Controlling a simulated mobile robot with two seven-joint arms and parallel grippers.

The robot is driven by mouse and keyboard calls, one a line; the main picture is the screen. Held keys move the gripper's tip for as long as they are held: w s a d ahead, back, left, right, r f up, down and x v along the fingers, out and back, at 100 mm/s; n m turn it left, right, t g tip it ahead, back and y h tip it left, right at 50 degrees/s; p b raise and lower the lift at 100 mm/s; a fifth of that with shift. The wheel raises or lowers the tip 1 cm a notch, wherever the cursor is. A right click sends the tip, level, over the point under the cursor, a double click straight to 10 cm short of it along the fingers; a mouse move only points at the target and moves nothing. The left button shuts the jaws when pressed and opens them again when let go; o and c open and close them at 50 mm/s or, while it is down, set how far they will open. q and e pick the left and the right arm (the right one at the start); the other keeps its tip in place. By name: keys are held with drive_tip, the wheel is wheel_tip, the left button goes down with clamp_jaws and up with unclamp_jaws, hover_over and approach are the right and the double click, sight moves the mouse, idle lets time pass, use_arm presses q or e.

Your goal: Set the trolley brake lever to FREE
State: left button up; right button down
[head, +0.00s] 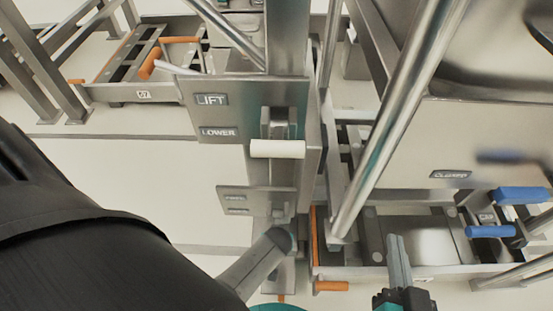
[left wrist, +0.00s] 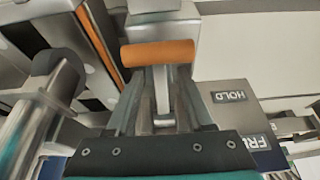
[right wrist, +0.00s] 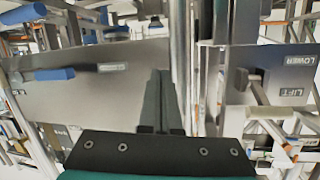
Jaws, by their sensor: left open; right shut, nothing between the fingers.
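The brake lever shows in the left wrist view as an orange cylindrical grip (left wrist: 160,52) lying crosswise. Beside it on the right are a HOLD plate (left wrist: 230,96) and a plate (left wrist: 256,142) of which only "FR" reads clearly. My left gripper (left wrist: 158,80) is open, its fingers just below the orange grip in that picture. I cannot tell whether they touch it. In the head view the left gripper's fingers are hidden; only a teal patch shows at the bottom edge. My right gripper (head: 397,240) is shut and empty in front of the bin; it also shows in the right wrist view (right wrist: 162,75).
A steel post carries LIFT (head: 211,99) and LOWER (head: 218,133) plates and a white-handled lever (head: 277,149). A steel bin (head: 430,140) hangs at the right behind a slanted rail (head: 395,125). Blue handles (head: 491,231) stand at the lower right. Pale floor is open at the left.

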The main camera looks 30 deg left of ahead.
use_arm(q)
drive_tip(key=shift+w+f+b, duration=0.1)
drive_tip(key=shift+f+b, duration=0.25)
use_arm(e)
drive_tip(key=shift+s+a+r+t+y, duration=0.3)
drive_tip(key=shift+a+r+t, duration=0.25)
drive_tip(key=shift+t, duration=0.15)
use_arm(q)
drive_tip(key=shift+c, duration=0.4)
clamp_jaws()
idle(0.5)
